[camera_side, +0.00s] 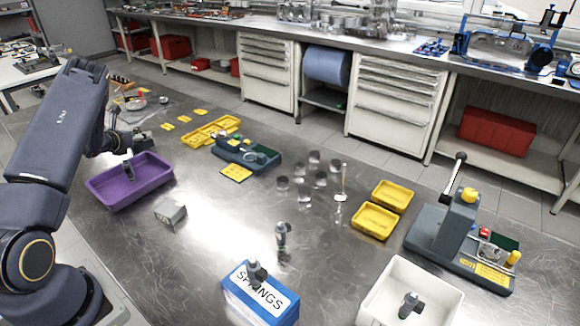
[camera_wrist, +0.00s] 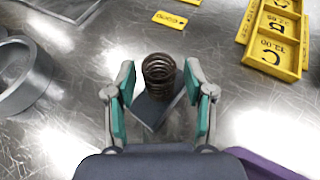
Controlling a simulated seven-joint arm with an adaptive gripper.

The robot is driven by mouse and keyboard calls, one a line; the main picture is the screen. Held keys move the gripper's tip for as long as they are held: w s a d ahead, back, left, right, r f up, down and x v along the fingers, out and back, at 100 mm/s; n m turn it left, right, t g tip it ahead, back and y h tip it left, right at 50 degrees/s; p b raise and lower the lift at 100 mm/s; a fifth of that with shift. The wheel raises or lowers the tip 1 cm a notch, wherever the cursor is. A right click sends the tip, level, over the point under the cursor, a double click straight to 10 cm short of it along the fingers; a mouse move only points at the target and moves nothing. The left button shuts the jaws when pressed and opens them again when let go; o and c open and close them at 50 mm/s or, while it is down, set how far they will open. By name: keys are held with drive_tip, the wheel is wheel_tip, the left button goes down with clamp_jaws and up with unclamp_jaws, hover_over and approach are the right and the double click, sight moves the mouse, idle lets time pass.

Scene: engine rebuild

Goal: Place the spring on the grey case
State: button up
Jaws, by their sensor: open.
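In the wrist view a dark brown coil spring (camera_wrist: 159,74) stands upright, seemingly on a dark grey square piece (camera_wrist: 152,113) that looks like the grey case. My gripper (camera_wrist: 160,92) is open, with one teal-padded finger on each side of the spring. Gaps show between the pads and the coils. The lower edge of the square piece lies between the fingers. In the side view my arm hides most of this spot, and I cannot make out the spring there.
A purple bin (camera_side: 112,196) stands close by; its edge shows in the wrist view (camera_wrist: 262,166). A yellow tray (camera_wrist: 278,38), a yellow tag (camera_wrist: 170,20) and a grey ring (camera_wrist: 22,80) lie around. A small grey box (camera_side: 171,213) and a blue springs bin (camera_side: 236,298) stand farther forward.

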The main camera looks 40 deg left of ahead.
drive_tip(key=shift+r, duration=0.2)
drive_tip(key=v, duration=1.2)
drive_tip(key=w+d+r+n+g, duration=0.1)
drive_tip(key=w+d+r+n, duration=0.2)
drive_tip(key=d+r+n, duration=0.5)
drive_tip(key=w+d+r+n+g, duration=0.1)
drive_tip(key=w+d+r+n, duration=0.3)
drive_tip(key=d+r+n, duration=0.4)
drive_tip(key=s+d+n+g+h, duration=0.1)
drive_tip(key=s+d+n, duration=0.15)
drive_tip(key=d, duration=0.35)
drive_tip(key=s+d+r+n+h, duration=0.1)
drive_tip(key=s+d+n+h, duration=0.1)
drive_tip(key=d+n, duration=0.3)
drive_tip(key=s+d+n+g+h, duration=0.1)
drive_tip(key=s+d+n, duration=0.1)
drive_tip(key=d, duration=0.5)
drive_tip(key=s+d+n+g+h, duration=0.2)
drive_tip(key=s+d+n, duration=0.2)
drive_tip(key=s+d, duration=0.5)
drive_tip(key=shift+s+d+f+h, duration=0.25)
drive_tip(key=shift+s+h, duration=0.15)
drive_tip(key=shift+s, duration=0.45)
